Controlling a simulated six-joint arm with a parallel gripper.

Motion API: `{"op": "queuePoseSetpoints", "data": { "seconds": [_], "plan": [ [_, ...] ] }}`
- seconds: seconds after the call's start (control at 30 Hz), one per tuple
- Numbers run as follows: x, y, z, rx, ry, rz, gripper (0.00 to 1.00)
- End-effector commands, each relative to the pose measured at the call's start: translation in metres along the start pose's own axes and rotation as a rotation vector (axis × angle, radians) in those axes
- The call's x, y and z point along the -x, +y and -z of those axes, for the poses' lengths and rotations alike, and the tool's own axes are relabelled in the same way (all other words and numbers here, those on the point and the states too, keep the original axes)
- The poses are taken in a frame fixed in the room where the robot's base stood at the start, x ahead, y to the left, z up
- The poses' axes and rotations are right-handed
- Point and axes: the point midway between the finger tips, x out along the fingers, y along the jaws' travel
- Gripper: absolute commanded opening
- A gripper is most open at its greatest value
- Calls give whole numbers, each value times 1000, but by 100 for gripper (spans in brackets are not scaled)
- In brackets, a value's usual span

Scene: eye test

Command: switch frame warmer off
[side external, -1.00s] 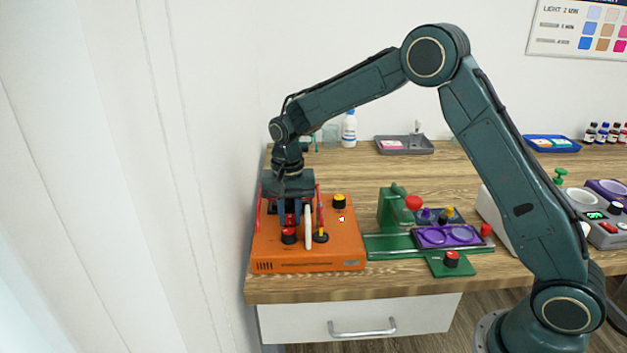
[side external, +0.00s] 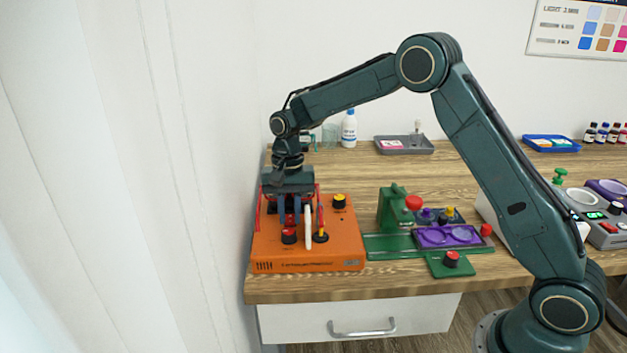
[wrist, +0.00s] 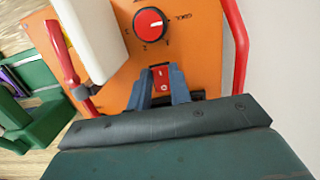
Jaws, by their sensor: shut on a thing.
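The frame warmer appears to be the orange box (side external: 335,248) at the left end of the bench; it also fills the upper wrist view (wrist: 200,60). My gripper (side external: 291,218) points down over it. In the wrist view, my gripper's blue fingers (wrist: 160,84) stand either side of a small red switch (wrist: 161,76) and are shut on it. Its exact tilt is hard to tell. A red knob (wrist: 150,24) with a black surround lies just beyond it. In the side view the fingers hide the switch.
A white upright plate (side external: 308,229) stands close beside the fingers, also in the wrist view (wrist: 90,38). Red bars (wrist: 236,45) flank the gripper. A yellow-topped knob (side external: 339,201) is on the box. A green device (side external: 393,210) stands to the right.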

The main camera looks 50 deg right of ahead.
Motion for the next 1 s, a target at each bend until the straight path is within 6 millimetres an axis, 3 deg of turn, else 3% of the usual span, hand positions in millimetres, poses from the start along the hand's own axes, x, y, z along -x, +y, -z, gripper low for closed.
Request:
{"op": "queuePoseSetpoints", "data": {
  "seconds": [0.03,0.07,0.13,0.17,0.67,1.0],
  "plan": [
    [0,0,0,3,1,1,0],
    [0,0,0,3,1,1,26],
    [0,0,0,2,1,1,40],
    [0,0,0,2,1,1,42],
    [8,0,0,0,2,1,42],
    [52,-1,1,0,4,3,42]
  ]
}}
